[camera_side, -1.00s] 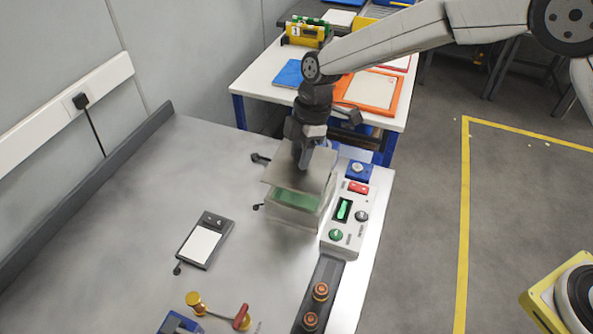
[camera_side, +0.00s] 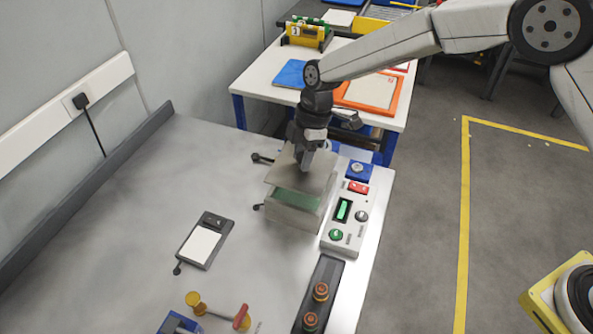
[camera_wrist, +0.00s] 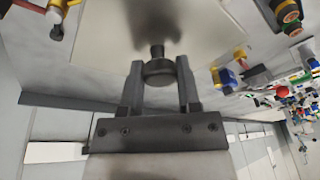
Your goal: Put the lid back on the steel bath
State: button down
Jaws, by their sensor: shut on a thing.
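The steel bath (camera_side: 292,217) is a pale box with green showing inside, at the right edge of the bench in the side view. The flat grey lid (camera_side: 284,178) hangs over the bath, covering its rear part, with a gap above the green at the front. It also shows as a pale plate in the wrist view (camera_wrist: 105,40). My gripper (camera_side: 306,160) is above the lid. In the wrist view its fingers (camera_wrist: 159,66) are shut on the lid's dark round knob (camera_wrist: 158,74). Whether the lid touches the rim is hard to tell.
A control panel (camera_side: 337,243) stands just right of the bath, with a blue-based button box (camera_side: 358,170) behind. Small dark clamps (camera_side: 261,158) lie left of the bath. A black-and-white device (camera_side: 205,242) sits mid-bench.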

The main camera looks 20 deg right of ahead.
jog(key=shift+f, duration=2.1)
jog(key=shift+f, duration=0.55)
dwell(1.3)
grip_release()
dwell(0.3)
jog(key=shift+r, duration=0.15)
jog(key=shift+r, duration=3.35)
